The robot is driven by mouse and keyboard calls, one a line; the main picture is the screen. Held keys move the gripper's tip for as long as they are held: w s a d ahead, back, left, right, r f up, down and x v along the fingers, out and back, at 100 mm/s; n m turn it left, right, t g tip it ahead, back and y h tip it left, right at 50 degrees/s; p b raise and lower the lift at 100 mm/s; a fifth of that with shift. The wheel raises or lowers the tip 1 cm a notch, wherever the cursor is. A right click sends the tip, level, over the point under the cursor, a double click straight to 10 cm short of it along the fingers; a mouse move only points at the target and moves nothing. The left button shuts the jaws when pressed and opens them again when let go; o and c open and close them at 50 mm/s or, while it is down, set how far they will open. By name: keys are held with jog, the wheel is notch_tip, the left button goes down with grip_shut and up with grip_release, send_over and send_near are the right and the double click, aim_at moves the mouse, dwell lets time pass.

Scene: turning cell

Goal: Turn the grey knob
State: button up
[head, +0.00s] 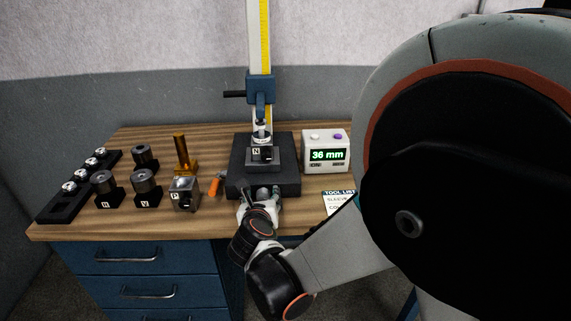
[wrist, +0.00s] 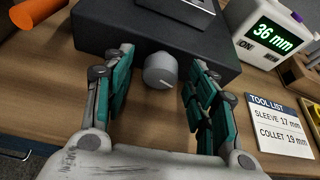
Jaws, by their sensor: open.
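The grey knob (wrist: 160,71) is a short round knob with a light mark on its face. It sits on the front of the black base block (wrist: 110,22) of the height stand. My gripper (wrist: 158,90) is open, with its teal-padded fingers on either side of the knob, apart from it. In the head view my gripper (head: 259,196) is at the front of the black base (head: 240,180), and the knob is hard to make out there.
The white display box (head: 318,138) reads 36 mm, right of the stand. A tool list card (wrist: 278,125) lies at the right. An orange-handled tool (head: 215,185), a metal block (head: 184,194) and several dark holders stand left on the wooden bench (head: 130,225).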

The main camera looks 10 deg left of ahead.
jog(key=shift+w+f, duration=0.2)
jog(key=shift+w, duration=0.25)
jog(key=c, duration=1)
jog(key=shift+d+m+y, duration=0.15)
jog(key=shift+m+y, duration=0.25)
jog(key=shift+m, duration=0.4)
jog(key=shift+c, duration=0.2)
jog(key=shift+m+g+y, duration=0.3)
jog(key=shift+m+y, duration=0.4)
jog(key=shift+m, duration=0.2)
